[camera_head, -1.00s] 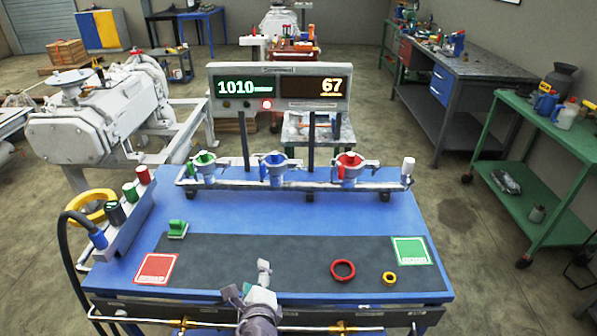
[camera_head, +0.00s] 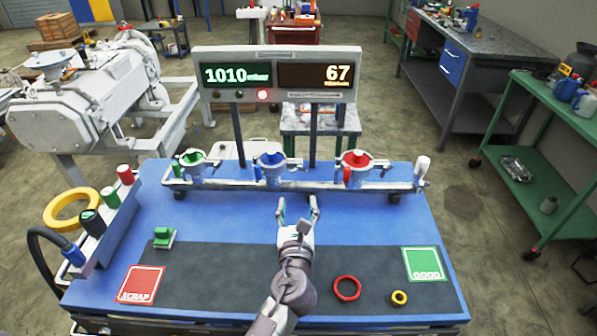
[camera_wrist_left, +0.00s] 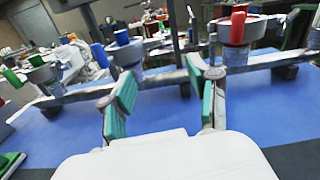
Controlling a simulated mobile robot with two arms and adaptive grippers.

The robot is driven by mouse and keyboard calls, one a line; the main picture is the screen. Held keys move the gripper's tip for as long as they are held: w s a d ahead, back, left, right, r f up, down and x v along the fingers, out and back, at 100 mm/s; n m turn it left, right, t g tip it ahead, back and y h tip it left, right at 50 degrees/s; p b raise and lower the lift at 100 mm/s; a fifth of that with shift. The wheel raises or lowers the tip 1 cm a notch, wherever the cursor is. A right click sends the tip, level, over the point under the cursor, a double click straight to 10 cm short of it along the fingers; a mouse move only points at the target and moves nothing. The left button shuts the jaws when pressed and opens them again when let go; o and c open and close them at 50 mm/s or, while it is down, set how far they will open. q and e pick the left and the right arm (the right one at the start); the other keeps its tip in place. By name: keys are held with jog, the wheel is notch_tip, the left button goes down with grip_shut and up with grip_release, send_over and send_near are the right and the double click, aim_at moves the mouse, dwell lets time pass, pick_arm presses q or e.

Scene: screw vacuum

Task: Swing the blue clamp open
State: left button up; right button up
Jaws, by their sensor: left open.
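The blue clamp (camera_head: 269,160) sits in the middle of the pipe rail at the back of the blue bench, between a green clamp (camera_head: 193,160) and a red clamp (camera_head: 355,160). Its ring and hinge look closed around the fitting. My left gripper (camera_head: 297,203) is open and empty in front of the rail, a little right of the blue clamp and apart from it. In the left wrist view the gripper's teal pads (camera_wrist_left: 165,100) point at the rail, with the blue clamp (camera_wrist_left: 123,50) beyond the left finger. My right gripper is not in view.
The bench (camera_head: 235,222) carries a red ring (camera_head: 346,289), a yellow ring (camera_head: 399,298), a green block (camera_head: 164,237), a scrap pad (camera_head: 141,284) and a good pad (camera_head: 424,264). A display panel (camera_head: 277,78) stands behind the rail. A white-capped post (camera_head: 422,168) ends the rail.

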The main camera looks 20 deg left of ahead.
aim_at(299, 169)
pick_arm(q)
jog(key=x, duration=1.1)
jog(key=shift+f, duration=0.15)
jog(key=shift+c, duration=0.8)
grip_shut()
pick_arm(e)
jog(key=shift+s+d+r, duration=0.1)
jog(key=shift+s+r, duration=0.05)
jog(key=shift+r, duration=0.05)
